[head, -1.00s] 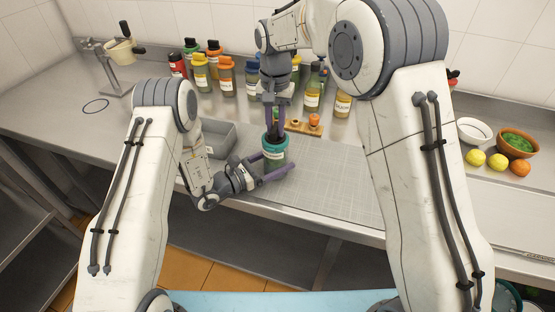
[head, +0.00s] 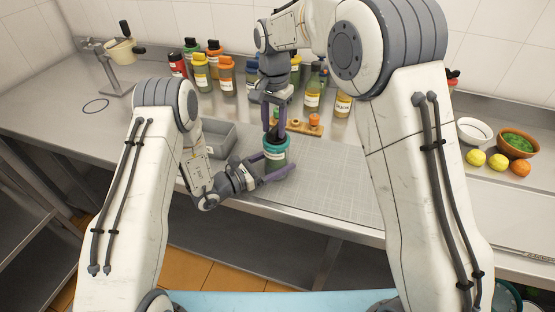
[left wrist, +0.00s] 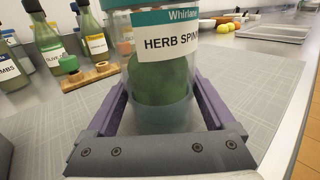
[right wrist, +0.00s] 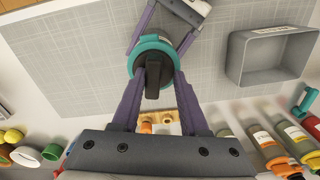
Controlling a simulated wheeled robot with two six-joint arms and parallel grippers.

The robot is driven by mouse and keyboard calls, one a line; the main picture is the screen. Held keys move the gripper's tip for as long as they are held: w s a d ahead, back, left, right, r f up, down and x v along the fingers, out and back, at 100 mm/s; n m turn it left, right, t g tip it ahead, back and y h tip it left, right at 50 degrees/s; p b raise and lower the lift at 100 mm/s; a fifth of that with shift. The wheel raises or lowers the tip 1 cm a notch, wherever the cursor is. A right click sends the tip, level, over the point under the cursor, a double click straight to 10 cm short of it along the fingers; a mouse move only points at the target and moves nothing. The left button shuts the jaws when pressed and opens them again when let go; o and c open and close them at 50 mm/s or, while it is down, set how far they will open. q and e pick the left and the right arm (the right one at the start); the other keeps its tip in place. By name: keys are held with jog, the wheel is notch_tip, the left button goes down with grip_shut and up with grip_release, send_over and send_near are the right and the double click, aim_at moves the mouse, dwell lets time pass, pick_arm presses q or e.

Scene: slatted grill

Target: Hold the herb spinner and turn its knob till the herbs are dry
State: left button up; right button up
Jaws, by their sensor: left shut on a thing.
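The herb spinner (head: 276,156) stands upright on the gridded mat, a clear jar with green herbs inside, a teal lid and a black knob. In the left wrist view its body (left wrist: 160,75) carries the label "HERB SPIN…". My left gripper (head: 275,170) is shut around the lower body, a finger on each side. My right gripper (head: 274,134) points down from above at the lid. In the right wrist view its fingers are spread on either side of the black knob (right wrist: 153,75), with a gap showing beside the knob's bar.
A grey tray (head: 217,140) lies left of the spinner. Several bottles (head: 226,75) and a wooden rack (head: 303,127) stand behind. Bowls (head: 518,142), lemons and an orange are at the right. The gridded mat (head: 335,185) is clear to the right.

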aim_at(275, 127)
jog(key=shift+s+d+f, duration=0.25)
jog(key=shift+d+f, duration=0.15)
jog(key=shift+f, duration=0.1)
jog(key=shift+r, duration=0.3)
jog(key=shift+w+a+r, duration=0.1)
jog(key=shift+a+r, duration=0.05)
jog(key=shift+r, duration=2.8)
jog(key=shift+c, duration=0.4)
